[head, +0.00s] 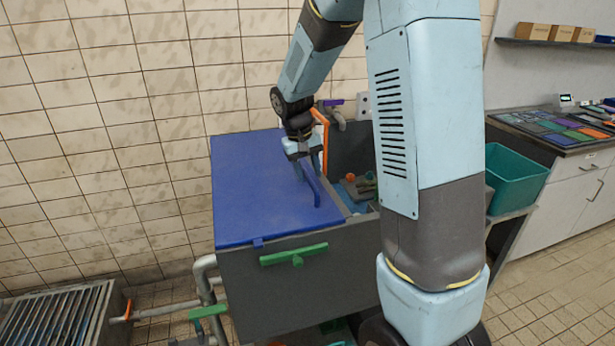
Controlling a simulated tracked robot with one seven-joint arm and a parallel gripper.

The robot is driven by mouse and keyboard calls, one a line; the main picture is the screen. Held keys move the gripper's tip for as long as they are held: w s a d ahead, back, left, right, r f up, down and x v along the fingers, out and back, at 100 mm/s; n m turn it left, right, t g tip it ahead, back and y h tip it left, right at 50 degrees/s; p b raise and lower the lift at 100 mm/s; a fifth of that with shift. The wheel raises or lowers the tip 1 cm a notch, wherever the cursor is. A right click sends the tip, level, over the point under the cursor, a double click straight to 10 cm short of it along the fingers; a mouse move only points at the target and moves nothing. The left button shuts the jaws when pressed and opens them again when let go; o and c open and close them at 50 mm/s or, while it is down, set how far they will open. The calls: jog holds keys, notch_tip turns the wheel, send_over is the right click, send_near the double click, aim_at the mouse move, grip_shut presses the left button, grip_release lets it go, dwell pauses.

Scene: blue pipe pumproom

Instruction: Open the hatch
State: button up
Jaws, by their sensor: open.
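The hatch looks like a flat blue lid (255,190) on a dark grey box (300,285) against the tiled wall. The lid lies level over the left part of the box, and the right part is uncovered. A raised blue handle (312,187) stands along the lid's right edge. My gripper (303,163) is open, pointing down at the far end of the handle. I cannot tell whether its fingers touch the handle. My arm hides part of the box's right side.
Small items, one with a red-orange top (350,177), stand in the uncovered part. A green handle (295,256) is on the box front. An orange bar (322,135) rises beside my gripper. A teal bin (513,178) stands right. Pipes (205,285) run at lower left.

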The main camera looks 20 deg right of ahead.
jog(key=shift+d+f, duration=0.2)
jog(key=shift+f, duration=0.8)
jog(key=shift+c, duration=0.3)
grip_shut()
